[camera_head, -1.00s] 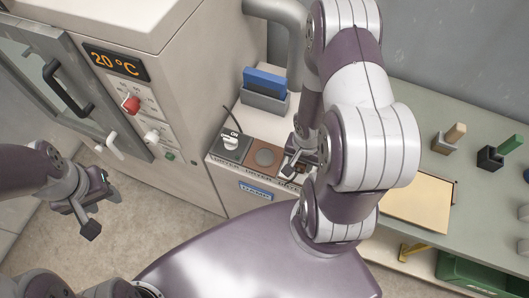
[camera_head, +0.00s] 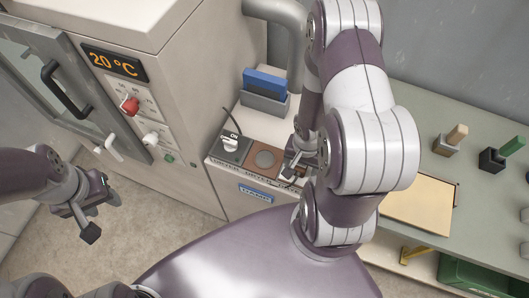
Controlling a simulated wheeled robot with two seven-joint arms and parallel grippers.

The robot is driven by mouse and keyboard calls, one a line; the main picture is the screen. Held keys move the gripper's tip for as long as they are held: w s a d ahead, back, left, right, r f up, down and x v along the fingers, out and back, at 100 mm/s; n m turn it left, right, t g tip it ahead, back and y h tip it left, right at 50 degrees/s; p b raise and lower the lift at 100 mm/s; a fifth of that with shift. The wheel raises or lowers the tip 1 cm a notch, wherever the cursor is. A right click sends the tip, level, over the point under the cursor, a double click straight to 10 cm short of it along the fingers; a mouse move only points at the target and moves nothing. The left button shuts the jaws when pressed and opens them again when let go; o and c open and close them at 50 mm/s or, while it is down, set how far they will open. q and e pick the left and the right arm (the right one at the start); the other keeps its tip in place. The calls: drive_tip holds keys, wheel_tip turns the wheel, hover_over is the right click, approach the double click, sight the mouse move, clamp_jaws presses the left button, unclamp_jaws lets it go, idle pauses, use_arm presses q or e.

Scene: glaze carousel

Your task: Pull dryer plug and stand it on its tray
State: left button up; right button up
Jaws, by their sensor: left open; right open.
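A white plug-like piece (camera_head: 230,143) marked ON sits upright on a dark square plate (camera_head: 238,157) on the bench left of centre, with a dark cord behind it. To its right is a brown square tray (camera_head: 265,158) with a round mark, empty. The printed labels on the front edge read DRYER, partly hidden. My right gripper (camera_head: 291,172) is open, low over the bench just right of the brown tray; my forearm hides part of what lies under it. My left gripper (camera_head: 102,216) is open and empty above the floor at left, apart from everything.
A cabinet with a 20 °C display (camera_head: 115,64), a red knob (camera_head: 131,106) and a door handle stands at left. A grey holder (camera_head: 264,101) with a blue card stands behind the tray. A tan board (camera_head: 418,205) and blocks lie on the green bench at right.

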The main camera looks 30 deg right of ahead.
wheel_tip(320, 180, up, 19)
drive_tip(key=p, duration=1.2)
drive_tip(key=shift+f+p, duration=0.2)
drive_tip(key=shift+p, duration=0.2)
